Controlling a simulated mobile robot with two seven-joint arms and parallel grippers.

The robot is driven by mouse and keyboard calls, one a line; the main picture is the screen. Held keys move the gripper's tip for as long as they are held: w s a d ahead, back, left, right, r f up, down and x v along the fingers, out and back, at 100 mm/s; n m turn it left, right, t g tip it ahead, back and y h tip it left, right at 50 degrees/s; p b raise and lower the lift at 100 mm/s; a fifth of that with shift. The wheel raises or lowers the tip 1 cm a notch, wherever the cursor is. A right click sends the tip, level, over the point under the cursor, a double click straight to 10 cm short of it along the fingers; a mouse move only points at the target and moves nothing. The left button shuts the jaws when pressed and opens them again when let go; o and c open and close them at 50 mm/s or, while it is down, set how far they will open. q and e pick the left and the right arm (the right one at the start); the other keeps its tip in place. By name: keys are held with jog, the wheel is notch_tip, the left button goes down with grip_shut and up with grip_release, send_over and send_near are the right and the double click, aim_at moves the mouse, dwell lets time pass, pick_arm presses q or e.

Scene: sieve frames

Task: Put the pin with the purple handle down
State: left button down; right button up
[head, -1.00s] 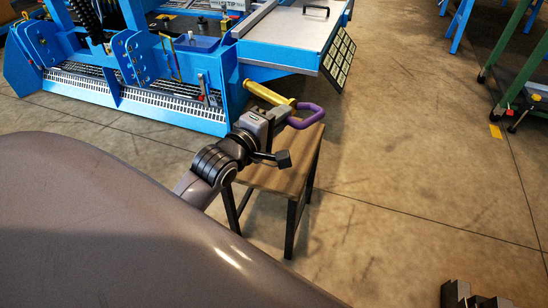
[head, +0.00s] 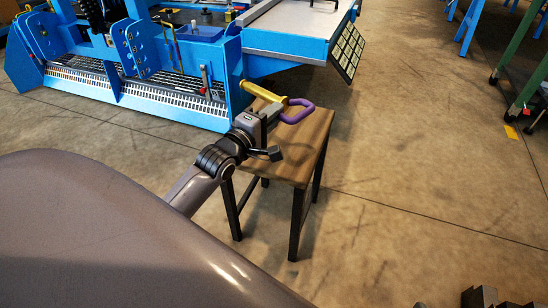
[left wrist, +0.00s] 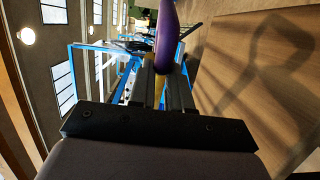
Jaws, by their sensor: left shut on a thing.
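The pin with the purple handle (head: 298,112) has a yellow shaft (head: 262,92) and a purple loop. My left gripper (head: 270,112) is shut on it. The pin is held roughly level at the stool's wooden top (head: 303,150), over its far left part. In the left wrist view the purple handle (left wrist: 167,38) stands between the two fingers (left wrist: 163,85), with the wooden top at the right and a loop-shaped shadow on it. I cannot tell whether the pin touches the wood.
A blue machine (head: 175,108) with a slotted grate stands behind and left of the stool. A grey flat table on it (head: 290,25) is at the top. Green and blue frames stand far right.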

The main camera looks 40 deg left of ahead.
pick_arm(q)
notch_tip(320, 180, down, 7)
jog(key=b, duration=0.2)
jog(key=shift+b, duration=0.4)
jog(key=shift+f+b, duration=1.2)
jog(key=shift+f, duration=1.5)
pick_arm(e)
jog(key=shift+w+a+f+t+y, duration=0.2)
jog(key=shift+a+f+t+y, duration=0.2)
jog(key=shift+t, duration=0.1)
pick_arm(q)
jog(key=shift+f, duration=0.25)
